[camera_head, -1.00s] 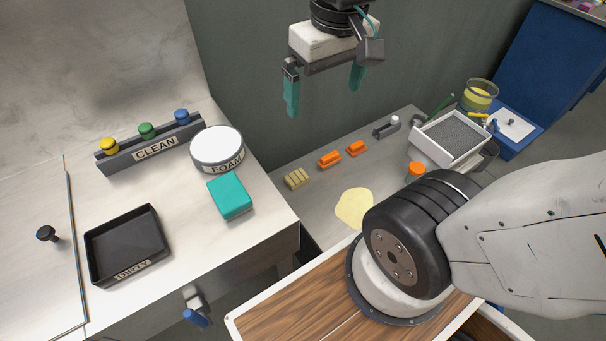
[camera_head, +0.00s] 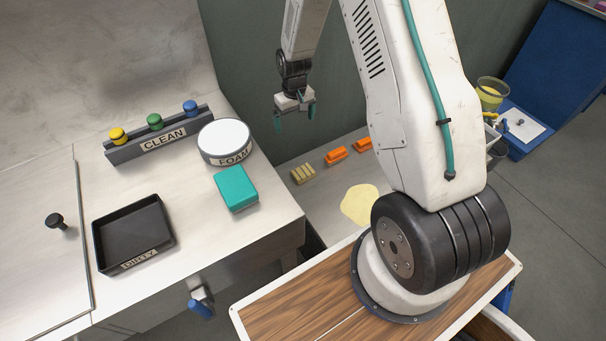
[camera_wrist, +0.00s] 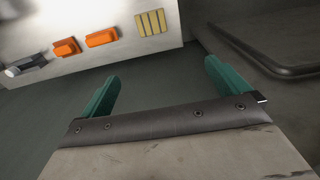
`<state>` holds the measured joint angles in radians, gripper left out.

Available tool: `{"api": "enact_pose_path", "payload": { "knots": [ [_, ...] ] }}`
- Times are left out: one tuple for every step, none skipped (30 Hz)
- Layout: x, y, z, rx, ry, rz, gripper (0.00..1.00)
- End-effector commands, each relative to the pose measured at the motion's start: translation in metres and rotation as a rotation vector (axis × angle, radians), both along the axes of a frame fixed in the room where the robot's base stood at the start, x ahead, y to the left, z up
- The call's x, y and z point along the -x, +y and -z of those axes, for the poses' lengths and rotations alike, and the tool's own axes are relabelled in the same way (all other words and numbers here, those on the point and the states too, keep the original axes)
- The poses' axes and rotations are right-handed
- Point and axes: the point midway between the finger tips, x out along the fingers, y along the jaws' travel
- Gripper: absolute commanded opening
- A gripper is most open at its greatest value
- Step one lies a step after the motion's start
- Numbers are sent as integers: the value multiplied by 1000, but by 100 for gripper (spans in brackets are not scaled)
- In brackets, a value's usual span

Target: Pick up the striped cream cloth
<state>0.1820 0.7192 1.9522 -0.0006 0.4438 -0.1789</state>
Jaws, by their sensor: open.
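The striped cream cloth (camera_head: 303,174) is a small folded yellowish pad with darker stripes. It lies on the low grey bench, left of two orange items. In the wrist view the cloth (camera_wrist: 152,22) shows near the top, beyond the fingertips and about between them. My gripper (camera_head: 295,117) is above and behind the cloth in the head view, its teal fingers pointing down. The gripper (camera_wrist: 160,74) is open and empty, clear of the cloth.
Orange items (camera_head: 336,155) sit right of the cloth, and a pale yellow puddle (camera_head: 360,205) lies nearer. The steel counter with a teal sponge (camera_head: 236,188), a FOAM dish (camera_head: 225,142) and a black DIRTY tray (camera_head: 133,236) stands higher at left. My arm hides the bench's right end.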

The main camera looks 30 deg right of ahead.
Motion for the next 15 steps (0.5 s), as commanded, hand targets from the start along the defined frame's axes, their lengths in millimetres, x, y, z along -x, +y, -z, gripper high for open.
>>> {"api": "enact_pose_path", "payload": {
  "knots": [
    [0, -5, 35, -3, 15, 3, 100],
    [-1, -8, 52, -3, 15, 3, 100],
    [-1, -11, 74, -3, 19, 2, 100],
    [-1, -13, 89, -4, 20, 2, 100],
    [0, -15, 104, -4, 22, 2, 100],
    [2, -17, 121, -4, 23, 2, 100],
    [3, -18, 133, -4, 24, 2, 100],
    [5, -20, 144, -5, 26, 2, 100],
    [6, -21, 156, -5, 25, 2, 100],
    [7, -22, 164, -5, 26, 2, 100],
    [9, -23, 171, -5, 27, 2, 100],
    [10, -23, 177, -5, 26, 2, 100],
    [10, -24, 182, -5, 26, 1, 100],
    [11, -24, 186, -5, 26, 1, 100],
    [11, -24, 190, -5, 26, 1, 100]
  ]
}}
